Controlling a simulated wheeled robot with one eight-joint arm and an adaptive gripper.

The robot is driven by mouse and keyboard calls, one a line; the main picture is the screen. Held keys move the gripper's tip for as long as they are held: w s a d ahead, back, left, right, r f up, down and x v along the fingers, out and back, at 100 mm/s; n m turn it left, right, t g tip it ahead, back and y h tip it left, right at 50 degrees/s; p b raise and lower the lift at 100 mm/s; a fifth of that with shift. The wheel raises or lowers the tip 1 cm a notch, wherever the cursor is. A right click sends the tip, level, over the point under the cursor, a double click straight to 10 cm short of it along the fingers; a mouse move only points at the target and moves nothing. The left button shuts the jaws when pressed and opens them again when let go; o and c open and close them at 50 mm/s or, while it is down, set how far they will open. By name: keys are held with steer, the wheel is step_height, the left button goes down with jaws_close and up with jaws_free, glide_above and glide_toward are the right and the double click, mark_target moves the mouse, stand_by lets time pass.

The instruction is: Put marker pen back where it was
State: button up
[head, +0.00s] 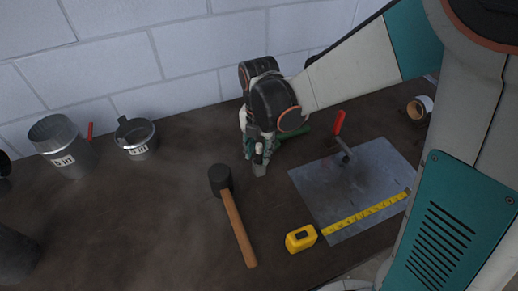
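My gripper (257,156) points down over the dark workbench, just above and right of the mallet's head. A small dark and grey piece (260,169) shows at its fingertips, close to the bench top. I cannot tell whether this is the marker pen, part of the fingers or something standing on the bench. The finger gap is too small and dark to read. No marker pen is clearly recognisable elsewhere. A green item (296,133) lies just right of the gripper, partly hidden by my arm.
A black-headed mallet (237,224), a yellow tape measure (301,238) with its tape out, and a metal sheet (326,183) with a red-handled tool (339,124) lie nearby. Two metal buckets (64,150) (137,140) stand left by the wall. A tape roll (418,108) sits right.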

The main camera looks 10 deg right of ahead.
step_height(320, 180, up, 12)
steer(key=p, duration=0.9)
steer(key=shift+r, duration=0.2)
steer(key=shift+f, duration=0.1)
